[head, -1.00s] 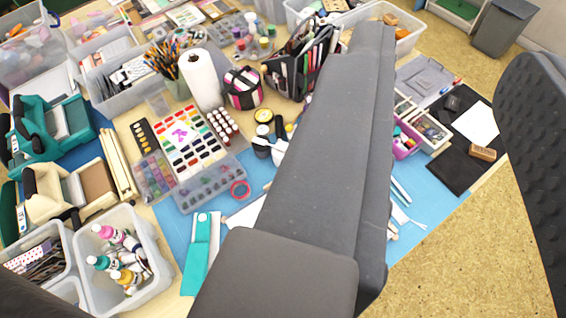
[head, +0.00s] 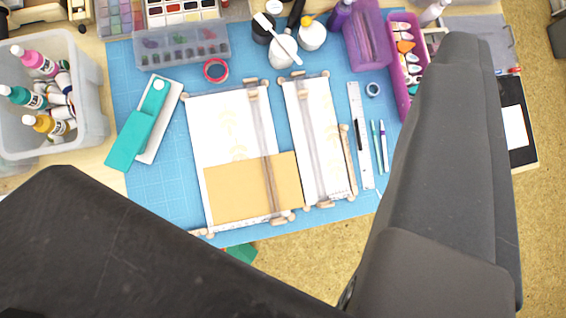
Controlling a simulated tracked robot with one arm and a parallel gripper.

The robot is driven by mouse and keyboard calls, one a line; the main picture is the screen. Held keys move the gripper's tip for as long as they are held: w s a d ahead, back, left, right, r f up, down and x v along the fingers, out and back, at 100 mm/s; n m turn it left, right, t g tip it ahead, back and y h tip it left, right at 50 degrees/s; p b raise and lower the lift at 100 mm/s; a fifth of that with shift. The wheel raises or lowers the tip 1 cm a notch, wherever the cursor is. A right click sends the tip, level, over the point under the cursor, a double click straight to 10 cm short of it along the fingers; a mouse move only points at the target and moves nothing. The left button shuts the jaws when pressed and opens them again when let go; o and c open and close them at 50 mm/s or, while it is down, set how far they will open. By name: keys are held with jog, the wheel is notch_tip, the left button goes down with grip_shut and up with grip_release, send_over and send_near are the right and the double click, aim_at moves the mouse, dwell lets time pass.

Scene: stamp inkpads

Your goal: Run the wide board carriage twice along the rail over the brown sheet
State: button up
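The wide board (head: 222,120) lies on the blue cutting mat, with a white patterned sheet on it. The brown sheet (head: 235,190) covers its lower part. A long rail (head: 262,125) runs lengthwise over the board's right side and crosses the brown sheet. Small wooden blocks sit at the rail's ends; one at the lower end (head: 283,217) may be the carriage, but I cannot tell. A narrower board (head: 318,140) with its own rail lies just to the right. My dark arm parts fill the lower left and right side. My gripper's fingers do not show.
The blue mat (head: 180,195) has free room left of the wide board. A ruler (head: 360,130) and two thin tools lie right of the narrow board. Bottles and paint trays line the back.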

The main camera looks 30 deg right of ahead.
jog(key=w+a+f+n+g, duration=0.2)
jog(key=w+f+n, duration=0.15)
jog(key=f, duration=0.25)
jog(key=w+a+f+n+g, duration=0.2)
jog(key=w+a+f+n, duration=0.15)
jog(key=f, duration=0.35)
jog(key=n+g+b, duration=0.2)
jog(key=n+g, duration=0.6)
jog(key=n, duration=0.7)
send_over(255, 91)
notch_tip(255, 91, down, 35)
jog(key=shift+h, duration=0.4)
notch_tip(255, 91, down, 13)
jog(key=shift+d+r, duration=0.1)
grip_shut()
